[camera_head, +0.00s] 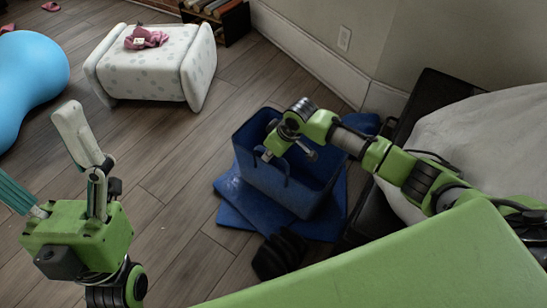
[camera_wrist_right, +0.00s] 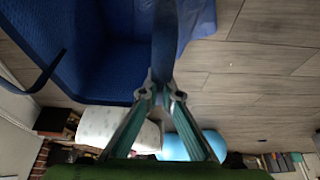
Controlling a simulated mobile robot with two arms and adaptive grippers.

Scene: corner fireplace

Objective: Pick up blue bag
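The blue bag (camera_head: 318,182) stands open-topped on the floor, right of centre in the head view. Its blue side also fills the upper left of the right wrist view (camera_wrist_right: 100,50). My right gripper (camera_head: 268,148) is at the bag's near-left upper edge. In the wrist view its two teal fingers (camera_wrist_right: 162,92) come together on a narrow blue strip of the bag, a strap or edge. A looped strap shows beside it. My left gripper (camera_head: 38,150) is at the left, away from the bag, with its fingers spread wide and empty.
A blue mat (camera_head: 250,212) lies under the bag, with a black object (camera_head: 279,254) at its front. A dark case with a grey cushion (camera_head: 470,130) stands at the right. A white spotted footstool (camera_head: 155,72) and blue ball (camera_head: 30,80) are further back. Wood floor between is clear.

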